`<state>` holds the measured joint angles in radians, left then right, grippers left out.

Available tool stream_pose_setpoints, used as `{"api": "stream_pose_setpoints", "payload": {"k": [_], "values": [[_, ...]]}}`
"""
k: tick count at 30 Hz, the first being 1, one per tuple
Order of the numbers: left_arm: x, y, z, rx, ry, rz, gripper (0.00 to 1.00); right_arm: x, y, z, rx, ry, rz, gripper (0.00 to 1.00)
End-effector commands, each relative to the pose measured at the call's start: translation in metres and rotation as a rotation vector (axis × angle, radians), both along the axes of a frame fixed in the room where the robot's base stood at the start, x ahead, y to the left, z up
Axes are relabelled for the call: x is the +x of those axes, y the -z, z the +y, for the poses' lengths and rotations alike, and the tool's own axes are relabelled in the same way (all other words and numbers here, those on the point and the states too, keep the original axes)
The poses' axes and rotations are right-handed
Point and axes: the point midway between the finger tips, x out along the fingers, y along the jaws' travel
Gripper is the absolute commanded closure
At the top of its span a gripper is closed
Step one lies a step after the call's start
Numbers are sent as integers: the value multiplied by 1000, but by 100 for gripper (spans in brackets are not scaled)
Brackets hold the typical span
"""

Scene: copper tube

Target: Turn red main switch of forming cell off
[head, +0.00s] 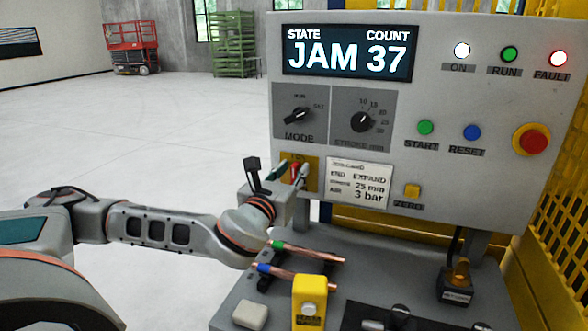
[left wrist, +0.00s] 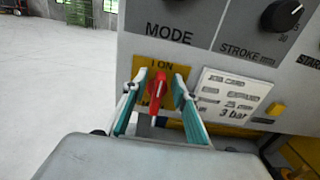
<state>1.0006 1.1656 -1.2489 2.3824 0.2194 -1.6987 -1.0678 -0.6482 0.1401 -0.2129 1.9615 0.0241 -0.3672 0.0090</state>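The red main switch (left wrist: 157,92) sits on a yellow plate marked "I ON" at the panel's lower left. In the left wrist view its handle is nearly upright, with a pale tip at the bottom. My left gripper (left wrist: 159,88) is open, with one teal-padded finger on each side of the handle. Gaps show between the fingers and the handle. In the head view the left gripper (head: 290,172) is at the plate and partly hides the switch (head: 295,168). The forming cell's panel (head: 460,180) shows "JAM 37". My right gripper is not in view.
A white label (head: 358,185) is right of the switch, and the mode knob (head: 297,116) is above it. A red emergency button (head: 531,140) is at the far right. Copper tubes (head: 310,254) and a yellow block (head: 309,300) are on the bench below.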

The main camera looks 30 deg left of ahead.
Motion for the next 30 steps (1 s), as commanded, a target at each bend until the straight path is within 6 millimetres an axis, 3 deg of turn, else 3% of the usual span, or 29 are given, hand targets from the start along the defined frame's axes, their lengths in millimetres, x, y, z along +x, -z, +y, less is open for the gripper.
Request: {"api": "stream_pose_setpoints", "payload": {"k": [7, 10, 22, 30], "values": [[0, 0, 0, 0, 0, 0, 75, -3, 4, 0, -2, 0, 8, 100], [0, 0, 0, 0, 0, 0, 100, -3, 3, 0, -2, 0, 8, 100], [0, 0, 1, -29, -1, -6, 100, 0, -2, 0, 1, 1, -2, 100], [-1, 2, 5, -173, -1, -39, 100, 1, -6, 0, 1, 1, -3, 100]]}}
